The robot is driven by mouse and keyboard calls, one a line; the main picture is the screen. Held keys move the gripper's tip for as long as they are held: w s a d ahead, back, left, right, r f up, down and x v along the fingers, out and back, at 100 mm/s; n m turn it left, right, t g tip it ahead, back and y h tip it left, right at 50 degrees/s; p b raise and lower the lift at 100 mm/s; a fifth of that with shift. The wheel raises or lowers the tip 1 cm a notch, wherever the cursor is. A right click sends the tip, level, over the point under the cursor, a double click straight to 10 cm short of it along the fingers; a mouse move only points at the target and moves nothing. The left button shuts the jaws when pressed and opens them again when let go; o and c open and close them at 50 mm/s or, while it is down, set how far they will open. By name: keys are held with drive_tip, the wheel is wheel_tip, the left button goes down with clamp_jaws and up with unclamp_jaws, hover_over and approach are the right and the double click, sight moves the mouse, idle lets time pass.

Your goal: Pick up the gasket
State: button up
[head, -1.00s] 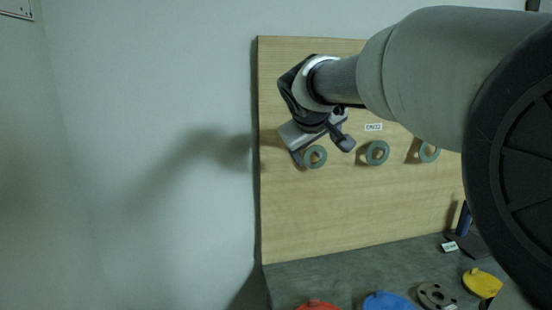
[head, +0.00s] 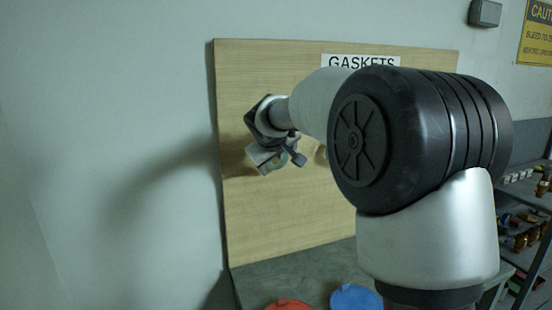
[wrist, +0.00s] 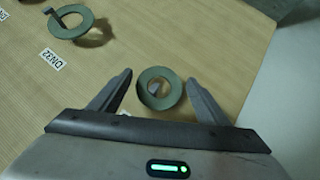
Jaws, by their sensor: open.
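The gasket (wrist: 176,90) is a grey-green ring on a peg on the wooden board. In the wrist view it lies between the two fingers of my gripper (wrist: 160,78), which is open, with a gap showing on each side of the ring. In the head view my gripper (head: 280,159) is at the left part of the board, and the gasket there is mostly hidden behind it. A second gasket (wrist: 86,24) hangs on its own peg near a DN32 label (wrist: 51,60).
The board (head: 290,215) carries a GASKETS sign (head: 362,61). Red (head: 289,304) and blue (head: 355,298) round parts lie on the bench below. A shelf (head: 525,192) with small parts stands at the right. The wall left of the board is bare.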

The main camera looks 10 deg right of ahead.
drive_tip(key=c, duration=1.1)
drive_tip(key=shift+c, duration=0.2)
drive_tip(key=shift+r, duration=0.1)
drive_tip(key=shift+r, duration=0.55)
drive_tip(key=shift+s+d+r, duration=0.1)
drive_tip(key=shift+s, duration=0.15)
drive_tip(key=s+d+b, duration=0.2)
drive_tip(key=s+d, duration=0.1)
drive_tip(key=s, duration=1.4)
drive_tip(key=shift+d, duration=0.2)
drive_tip(key=shift+s, duration=0.1)
